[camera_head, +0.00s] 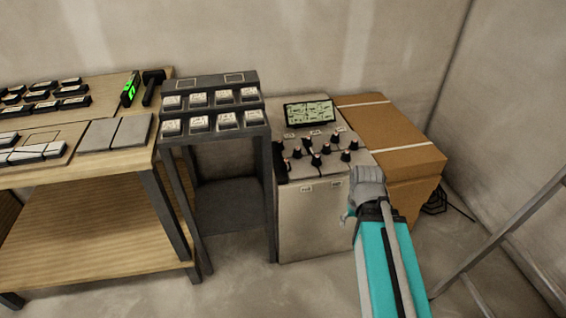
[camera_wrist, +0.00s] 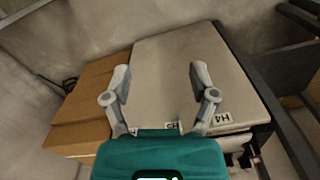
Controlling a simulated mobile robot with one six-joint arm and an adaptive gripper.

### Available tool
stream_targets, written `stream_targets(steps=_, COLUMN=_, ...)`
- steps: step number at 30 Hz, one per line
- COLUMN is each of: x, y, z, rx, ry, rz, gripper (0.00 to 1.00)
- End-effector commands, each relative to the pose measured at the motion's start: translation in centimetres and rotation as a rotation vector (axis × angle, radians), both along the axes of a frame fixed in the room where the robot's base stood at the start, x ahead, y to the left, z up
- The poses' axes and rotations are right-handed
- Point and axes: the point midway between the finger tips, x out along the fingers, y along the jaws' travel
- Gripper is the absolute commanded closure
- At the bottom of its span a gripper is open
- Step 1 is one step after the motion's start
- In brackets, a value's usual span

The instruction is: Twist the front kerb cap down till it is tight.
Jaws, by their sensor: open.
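Several dark caps with pale reddish tops stand on the tiled top of a pale block (camera_head: 313,220). Near its front edge are a cap (camera_head: 316,160) and another cap (camera_head: 346,156); I cannot tell which is the front kerb cap. My gripper (camera_head: 366,182) is at the block's front right corner, apart from these caps. In the wrist view my gripper (camera_wrist: 160,75) is open with nothing between its fingers, over the block's plain labelled face (camera_wrist: 180,55). There the caps are mostly hidden behind my gripper body.
A screen (camera_head: 309,112) stands at the block's back. A cardboard box (camera_head: 400,150) is close on the right, a metal ladder (camera_head: 505,235) further right. A dark rack (camera_head: 213,130) with pale pieces stands left, then a wooden bench (camera_head: 95,195) with tiles and tools.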

Motion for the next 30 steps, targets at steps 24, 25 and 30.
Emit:
stream_targets(steps=24, x=20.8, y=12.6, z=10.9, rx=0.23, ry=-0.238, rz=1.051, gripper=0.21)
stream_targets(steps=25, x=21.4, y=13.2, z=11.3, rx=0.236, ry=-0.251, rz=1.089, gripper=0.21)
stream_targets(steps=30, x=23.8, y=15.5, z=12.6, rx=0.254, ry=-0.308, rz=1.241, gripper=0.21)
